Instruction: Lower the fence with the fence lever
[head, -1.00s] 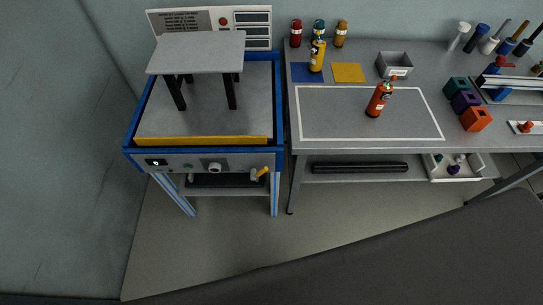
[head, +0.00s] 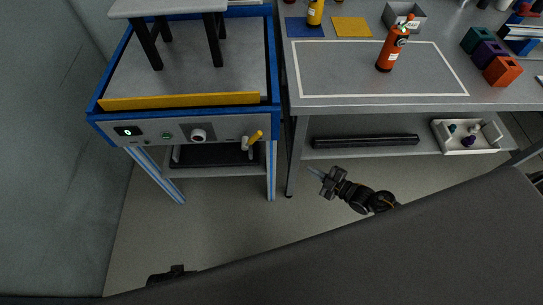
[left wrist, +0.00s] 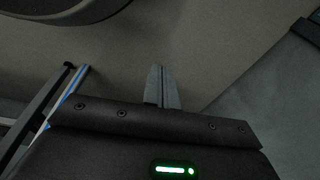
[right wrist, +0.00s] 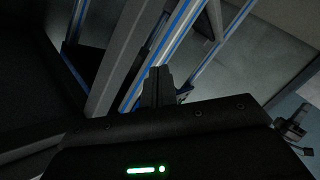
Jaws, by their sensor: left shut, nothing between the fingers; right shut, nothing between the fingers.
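The yellow fence (head: 180,101) is a long bar standing raised along the front edge of the blue-framed test stand (head: 96,108). The fence lever (head: 254,138) has a yellow handle and a pale mount at the right end of the stand's front panel, its handle tilted up to the right. My right gripper (head: 314,172) is shut and empty, low in front of the workbench, to the right of and below the lever, apart from it. Its closed fingers (right wrist: 158,85) show in the right wrist view, with blue-striped posts behind. My left gripper (left wrist: 162,88) is shut and empty above the floor.
A grey stool (head: 168,8) stands on the test stand. The panel (head: 176,135) has a display, a green button and a knob. The workbench (head: 375,101) at right holds an orange bottle (head: 393,45) and coloured blocks (head: 502,71). Open floor lies in front.

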